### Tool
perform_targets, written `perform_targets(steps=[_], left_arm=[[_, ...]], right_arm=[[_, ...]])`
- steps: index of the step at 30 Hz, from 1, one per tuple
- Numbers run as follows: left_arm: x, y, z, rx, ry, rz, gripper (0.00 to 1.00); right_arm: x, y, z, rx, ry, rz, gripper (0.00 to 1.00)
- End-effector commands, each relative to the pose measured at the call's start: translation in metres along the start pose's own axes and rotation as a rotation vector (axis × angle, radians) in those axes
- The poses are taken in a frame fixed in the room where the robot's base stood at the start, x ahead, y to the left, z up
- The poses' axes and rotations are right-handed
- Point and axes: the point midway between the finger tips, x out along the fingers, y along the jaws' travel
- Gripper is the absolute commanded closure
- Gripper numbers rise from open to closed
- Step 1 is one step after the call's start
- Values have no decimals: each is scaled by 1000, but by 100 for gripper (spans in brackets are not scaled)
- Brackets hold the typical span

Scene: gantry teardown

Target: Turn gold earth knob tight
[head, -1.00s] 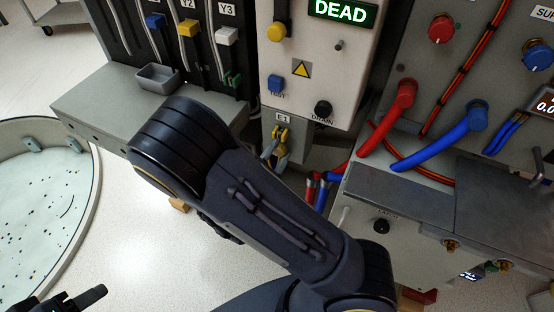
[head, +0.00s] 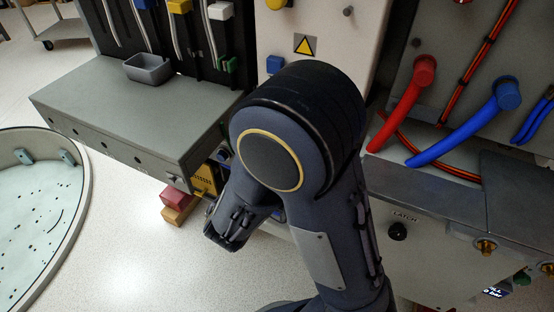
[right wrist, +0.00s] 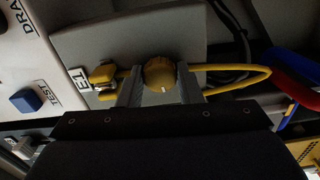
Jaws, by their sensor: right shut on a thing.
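The gold earth knob (right wrist: 159,74) is round, with a small pale mark on its face. It shows in the right wrist view on a grey panel (right wrist: 115,45) near the E1 label (right wrist: 77,80). My right gripper (right wrist: 158,82) is shut on the knob, with one grey finger on each side of it. In the head view my own right arm hides the knob and the right gripper. My left gripper is not in view.
A yellow clamp (right wrist: 102,76) sits beside the knob, and a yellow cable (right wrist: 235,70) loops away on the other side. Red (head: 405,105) and blue (head: 460,130) cables hang at the right. A grey tray (head: 148,68) stands on the left bench (head: 110,105).

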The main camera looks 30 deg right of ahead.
Motion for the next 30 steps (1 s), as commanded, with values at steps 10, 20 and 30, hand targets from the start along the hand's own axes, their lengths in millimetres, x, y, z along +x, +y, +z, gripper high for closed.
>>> perform_targets(steps=[10, 20, 30], left_arm=[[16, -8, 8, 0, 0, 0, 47], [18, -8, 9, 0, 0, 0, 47], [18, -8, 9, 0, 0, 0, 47]], right_arm=[[-1, -3, 0, 137, 2, -5, 91], [-1, -2, 0, 162, 1, -5, 91], [0, -1, 0, 161, 0, -4, 52]])
